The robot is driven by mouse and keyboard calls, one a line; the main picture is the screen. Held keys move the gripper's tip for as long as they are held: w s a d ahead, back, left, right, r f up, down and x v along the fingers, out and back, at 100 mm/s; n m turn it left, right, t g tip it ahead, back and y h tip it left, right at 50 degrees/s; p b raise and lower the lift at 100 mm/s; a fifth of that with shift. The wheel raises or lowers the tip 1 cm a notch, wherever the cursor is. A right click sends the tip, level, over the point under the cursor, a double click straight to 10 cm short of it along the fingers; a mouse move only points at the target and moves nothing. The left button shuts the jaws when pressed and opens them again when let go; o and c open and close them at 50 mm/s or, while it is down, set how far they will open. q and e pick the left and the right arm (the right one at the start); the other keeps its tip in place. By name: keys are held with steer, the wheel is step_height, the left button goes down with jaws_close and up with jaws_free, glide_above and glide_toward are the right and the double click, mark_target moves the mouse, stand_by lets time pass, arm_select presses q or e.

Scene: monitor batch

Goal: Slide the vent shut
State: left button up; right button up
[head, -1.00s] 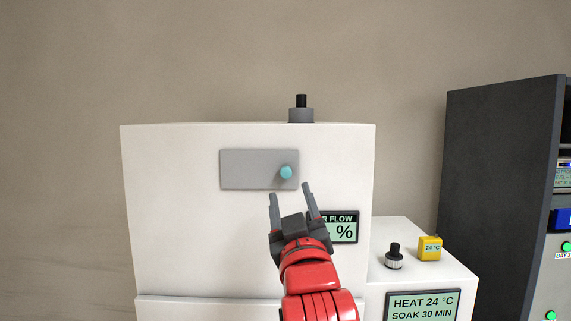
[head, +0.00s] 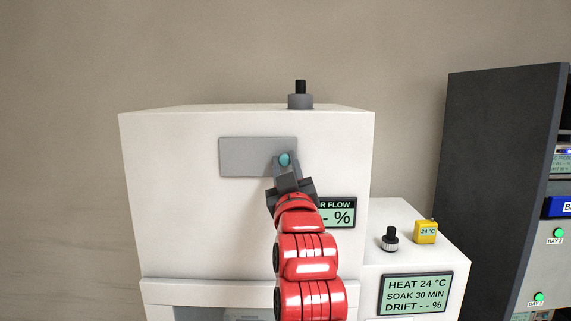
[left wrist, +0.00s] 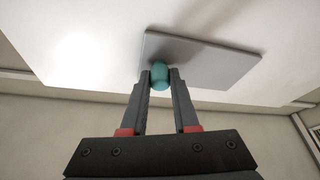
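The vent is a grey rectangular plate (head: 245,157) on the upper front of the white cabinet (head: 180,220). A teal knob (head: 284,160) sits near the plate's right end. My left gripper (head: 284,163) is at the knob, with its fingers on either side of it. In the left wrist view the teal knob (left wrist: 160,75) is between the fingertips of the left gripper (left wrist: 160,78), which are closed in on it, and the grey plate (left wrist: 205,60) lies behind. My right gripper is in neither view.
An airflow display (head: 339,213) is just right of my left wrist. A side unit with a black knob (head: 390,239), a yellow 24 °C block (head: 425,232) and a heat display (head: 413,293) stands at right. A dark rack (head: 490,170) is farther right.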

arm_select(q)
jaws_close()
stand_by(1.0)
